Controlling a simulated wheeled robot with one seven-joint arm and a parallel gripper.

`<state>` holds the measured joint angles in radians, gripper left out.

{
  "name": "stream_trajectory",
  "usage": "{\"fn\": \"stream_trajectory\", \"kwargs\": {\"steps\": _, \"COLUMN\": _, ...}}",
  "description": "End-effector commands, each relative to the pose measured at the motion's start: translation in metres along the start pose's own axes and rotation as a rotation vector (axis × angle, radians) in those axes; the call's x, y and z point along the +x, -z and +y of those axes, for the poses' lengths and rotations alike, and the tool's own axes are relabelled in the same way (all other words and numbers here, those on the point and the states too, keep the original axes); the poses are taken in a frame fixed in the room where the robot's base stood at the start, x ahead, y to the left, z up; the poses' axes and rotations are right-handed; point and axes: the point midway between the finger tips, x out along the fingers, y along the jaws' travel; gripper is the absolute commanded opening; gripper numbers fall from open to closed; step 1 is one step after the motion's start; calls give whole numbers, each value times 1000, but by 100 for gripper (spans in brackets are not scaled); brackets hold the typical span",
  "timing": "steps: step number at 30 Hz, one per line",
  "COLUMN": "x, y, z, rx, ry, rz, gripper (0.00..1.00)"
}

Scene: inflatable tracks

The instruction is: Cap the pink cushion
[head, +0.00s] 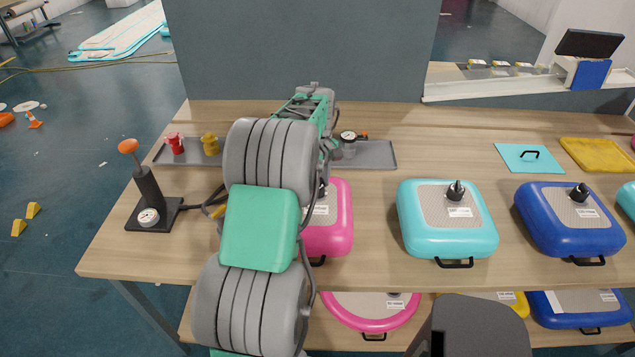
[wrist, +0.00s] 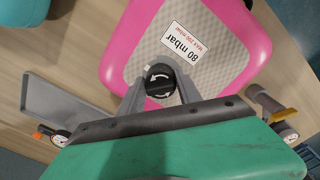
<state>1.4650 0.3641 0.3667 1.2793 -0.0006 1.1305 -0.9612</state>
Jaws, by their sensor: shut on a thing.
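The pink cushion (head: 341,222) lies on the table behind my arm, which hides its left part in the head view. In the wrist view the pink cushion (wrist: 120,58) fills the top middle, with a grey textured top and an "80 mbar" label. My gripper (wrist: 161,88) is shut on a round black cap (wrist: 160,77) with white curved arrows on its top. The cap is over the cushion's grey top, and the valve below it is hidden. I cannot tell whether the cap sits fully on the valve.
A grey tray (head: 377,155) behind holds a red fitting (head: 174,143), a yellow fitting (head: 210,143) and a gauge (head: 348,137). A black pump (head: 150,190) stands at left. Turquoise (head: 420,225) and blue (head: 540,225) cushions lie to the right. Bare table separates the pink and turquoise cushions.

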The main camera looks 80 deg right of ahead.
Motion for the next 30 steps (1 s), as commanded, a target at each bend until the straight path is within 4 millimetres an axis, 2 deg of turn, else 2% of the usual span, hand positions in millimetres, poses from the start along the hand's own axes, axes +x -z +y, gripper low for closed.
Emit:
{"fn": "stream_trajectory", "kwargs": {"steps": 2, "x": 0, "y": 0, "z": 0, "rx": -58, "ry": 0, "rz": 0, "gripper": 2}}
{"fn": "stream_trajectory", "kwargs": {"steps": 8, "x": 0, "y": 0, "z": 0, "rx": -86, "ry": 0, "rz": 0, "gripper": 2}}
{"fn": "stream_trajectory", "kwargs": {"steps": 15, "x": 0, "y": 0, "z": 2, "rx": -430, "ry": 0, "rz": 0, "gripper": 2}}
{"fn": "stream_trajectory", "kwargs": {"steps": 19, "x": 0, "y": 0, "z": 2, "rx": -464, "ry": 0, "rz": 0, "gripper": 2}}
{"fn": "stream_trajectory", "kwargs": {"steps": 20, "x": 0, "y": 0, "z": 2, "rx": -463, "ry": 0, "rz": 0, "gripper": 42}}
{"fn": "stream_trajectory", "kwargs": {"steps": 27, "x": 0, "y": 0, "z": 2, "rx": -461, "ry": 0, "rz": 0, "gripper": 61}}
{"fn": "stream_trajectory", "kwargs": {"steps": 30, "x": 0, "y": 0, "z": 2, "rx": -460, "ry": 0, "rz": 0, "gripper": 66}}
